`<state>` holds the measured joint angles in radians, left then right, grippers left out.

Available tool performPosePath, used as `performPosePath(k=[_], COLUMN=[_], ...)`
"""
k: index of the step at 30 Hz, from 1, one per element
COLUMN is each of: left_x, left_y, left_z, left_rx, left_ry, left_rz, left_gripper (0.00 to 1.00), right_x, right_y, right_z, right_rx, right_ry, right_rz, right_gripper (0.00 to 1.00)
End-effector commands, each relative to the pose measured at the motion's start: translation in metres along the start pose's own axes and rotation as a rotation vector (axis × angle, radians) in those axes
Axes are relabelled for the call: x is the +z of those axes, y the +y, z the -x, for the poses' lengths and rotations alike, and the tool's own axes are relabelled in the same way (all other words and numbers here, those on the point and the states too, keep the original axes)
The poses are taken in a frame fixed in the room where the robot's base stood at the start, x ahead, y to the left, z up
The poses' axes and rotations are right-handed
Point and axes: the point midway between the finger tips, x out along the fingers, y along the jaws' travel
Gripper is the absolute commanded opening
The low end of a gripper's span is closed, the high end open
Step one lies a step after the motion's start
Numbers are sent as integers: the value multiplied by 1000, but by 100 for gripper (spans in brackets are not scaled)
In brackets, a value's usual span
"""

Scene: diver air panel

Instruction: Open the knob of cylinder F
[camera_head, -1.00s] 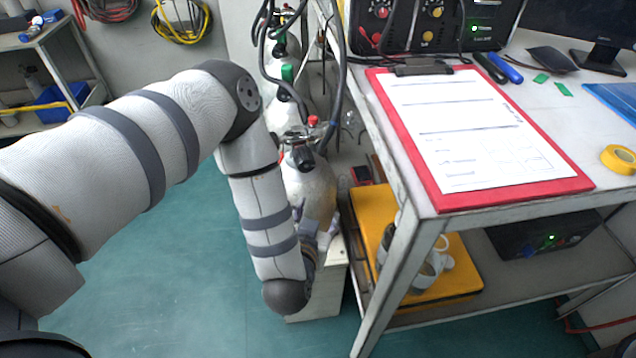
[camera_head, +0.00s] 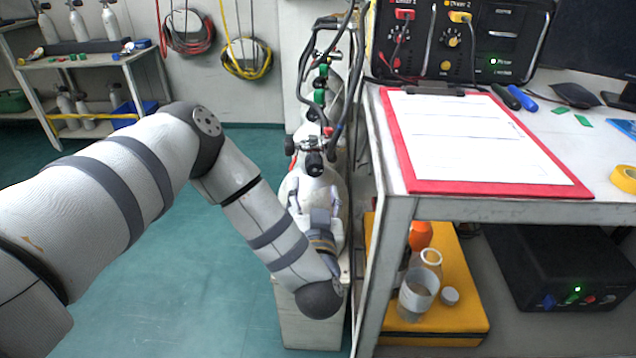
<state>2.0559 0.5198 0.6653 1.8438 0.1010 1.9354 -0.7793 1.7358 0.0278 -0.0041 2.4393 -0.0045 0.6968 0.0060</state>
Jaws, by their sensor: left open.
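Several gas cylinders stand in a row beside the table. The nearest cylinder (camera_head: 312,182) is pale, with a metal valve and a black knob (camera_head: 314,164) facing me. No letter is readable, so I cannot tell which cylinder is F. My left gripper (camera_head: 314,194) is open, its fingers pointing up in front of the nearest cylinder, just below the black knob and apart from it. The gripper partly hides the cylinder body. My right gripper is not in view.
The table (camera_head: 400,209) with a red clipboard (camera_head: 480,186) stands close to the right of the cylinders. A black air panel (camera_head: 450,45) is at its back, with hoses running to the cylinders. A yellow case (camera_head: 420,328) holding cups is on the lower shelf. The floor on the left is clear.

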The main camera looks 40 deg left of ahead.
Motion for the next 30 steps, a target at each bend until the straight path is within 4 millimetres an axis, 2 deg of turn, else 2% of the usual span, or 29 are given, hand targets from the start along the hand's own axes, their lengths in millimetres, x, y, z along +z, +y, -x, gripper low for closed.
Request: performPosePath(k=[3,9,13,20,23,27,30], left_x=[-8,-8,-9,-9,-9,-9,-9], left_y=[-1,0,0,0,0,0,0], left_z=[-34,-71,-80,-82,-81,-81,-81], left_rx=[-6,-1,0,0,1,1,1], left_ry=[11,9,8,9,8,8,8], left_rz=[5,4,5,5,5,5,5], left_gripper=[54,54,54,54,36,6,6], right_x=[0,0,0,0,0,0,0], right_y=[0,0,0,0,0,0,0], right_z=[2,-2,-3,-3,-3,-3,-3], right_rx=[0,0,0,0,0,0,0], right_ry=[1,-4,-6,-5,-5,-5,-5], right_rz=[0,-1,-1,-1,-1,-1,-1], right_gripper=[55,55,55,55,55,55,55])
